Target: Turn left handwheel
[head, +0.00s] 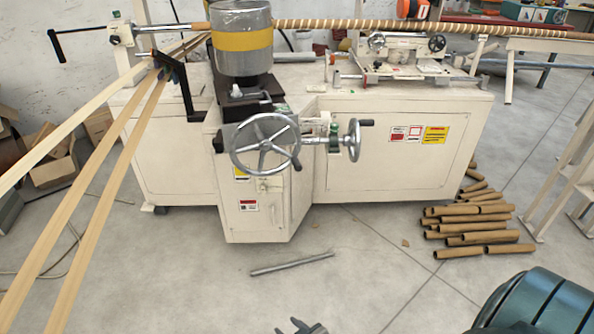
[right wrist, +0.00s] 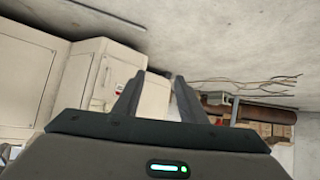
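The left handwheel (head: 265,144) is a large grey metal wheel with spokes and a small knob, on the front of the cream winder. It faces me, and nothing touches it. A second, smaller handwheel (head: 354,140) with a dark crank handle stands to its right. My right gripper (head: 303,325) shows only by its tips at the bottom edge of the head view, well below and in front of the wheels. In the right wrist view its two fingers (right wrist: 157,95) are apart with nothing between them. My left gripper is not in view.
A metal rod (head: 292,264) lies on the floor in front of the winder (head: 400,150). Cardboard tubes (head: 470,225) are piled at the right. Wooden strips (head: 75,210) slant down at the left. A dark green rounded object (head: 545,305) fills the lower right corner. The central floor is mostly clear.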

